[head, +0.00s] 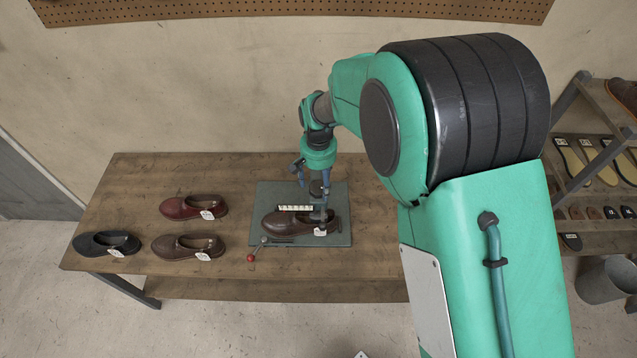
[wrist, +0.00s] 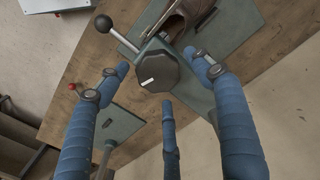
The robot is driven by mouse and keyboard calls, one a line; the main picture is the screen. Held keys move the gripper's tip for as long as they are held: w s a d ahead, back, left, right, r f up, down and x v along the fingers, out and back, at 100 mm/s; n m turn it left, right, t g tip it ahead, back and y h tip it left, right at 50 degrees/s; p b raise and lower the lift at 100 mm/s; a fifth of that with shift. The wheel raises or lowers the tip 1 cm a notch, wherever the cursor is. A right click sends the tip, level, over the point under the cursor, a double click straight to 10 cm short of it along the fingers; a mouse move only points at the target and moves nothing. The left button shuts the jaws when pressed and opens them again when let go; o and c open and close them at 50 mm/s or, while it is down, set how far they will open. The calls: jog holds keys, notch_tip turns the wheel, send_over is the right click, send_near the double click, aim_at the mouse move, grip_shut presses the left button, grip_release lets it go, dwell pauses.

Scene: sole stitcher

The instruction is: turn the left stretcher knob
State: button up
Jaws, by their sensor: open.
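In the wrist view a dark, many-sided knob (wrist: 158,70) with a white mark on its face lies between my three blue fingers. My gripper (wrist: 160,76) is open, its fingertips spread around the knob; gaps show, and the knob is not gripped. A lever with a black ball (wrist: 104,23) runs up and left from beside the knob. In the head view my gripper (head: 313,178) points down above the stitcher's grey-green base plate (head: 270,195). The knob is not clear there, and I cannot tell whether it is the left one.
A brown shoe (head: 283,224) with a tag sits on the plate, near a white scale (head: 295,208). A red-ball lever (head: 251,258) stands at the plate's front left. Three loose shoes, one red (head: 190,206), lie left on the wooden table (head: 150,180). Shelves (head: 590,140) stand right.

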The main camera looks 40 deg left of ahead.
jog(key=shift+f, duration=0.35)
jog(key=c, duration=1.1)
jog(key=shift+a+r+n+b, duration=0.1)
jog(key=shift+n+b, duration=0.15)
jog(key=shift+n, duration=0.6)
jog(key=shift+a+r+n+b, duration=0.1)
jog(key=shift+n+b, duration=0.1)
jog(key=shift+n, duration=0.65)
jog(key=o, duration=1.1)
jog(key=shift+d+f, duration=0.1)
